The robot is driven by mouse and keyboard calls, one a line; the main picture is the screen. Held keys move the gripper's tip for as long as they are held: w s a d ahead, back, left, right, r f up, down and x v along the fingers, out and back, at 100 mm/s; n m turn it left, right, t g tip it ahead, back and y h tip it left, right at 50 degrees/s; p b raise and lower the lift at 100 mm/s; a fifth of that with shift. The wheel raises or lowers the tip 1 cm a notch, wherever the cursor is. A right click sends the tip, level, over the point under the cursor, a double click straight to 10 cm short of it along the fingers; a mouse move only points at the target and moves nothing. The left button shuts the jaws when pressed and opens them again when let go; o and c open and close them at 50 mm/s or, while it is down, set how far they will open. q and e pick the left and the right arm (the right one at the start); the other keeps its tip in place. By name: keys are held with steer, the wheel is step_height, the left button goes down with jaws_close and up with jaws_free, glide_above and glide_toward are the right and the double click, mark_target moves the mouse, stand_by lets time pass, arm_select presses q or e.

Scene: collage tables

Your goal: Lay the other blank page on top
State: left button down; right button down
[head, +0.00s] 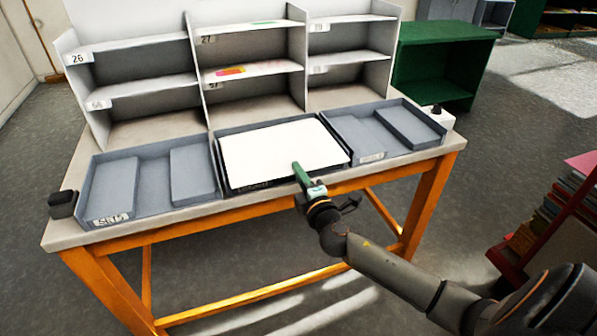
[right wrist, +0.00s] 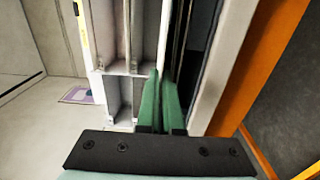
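A blank white page (head: 275,148) lies flat over the middle grey tray (head: 224,178) on the table and covers most of it. My right gripper (head: 300,172) is at the page's front edge, with one green finger above the sheet. In the right wrist view the green fingers (right wrist: 161,105) are nearly together, with the page (right wrist: 167,35) seen edge-on as a thin pale strip running in between them. Whatever lies under the page in the tray is hidden. My left gripper is not in view.
Grey trays with dividers stand on the left (head: 115,190) and right (head: 345,136). A numbered shelf unit (head: 205,88) rises behind, with coloured paper on a middle shelf. A small black box (head: 62,204) sits at the table's left corner, a white one (head: 438,117) at the right.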

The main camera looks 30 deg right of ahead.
steer(key=c, duration=1)
jaws_free()
steer(key=v, duration=1.2)
steer(key=shift+s, duration=0.25)
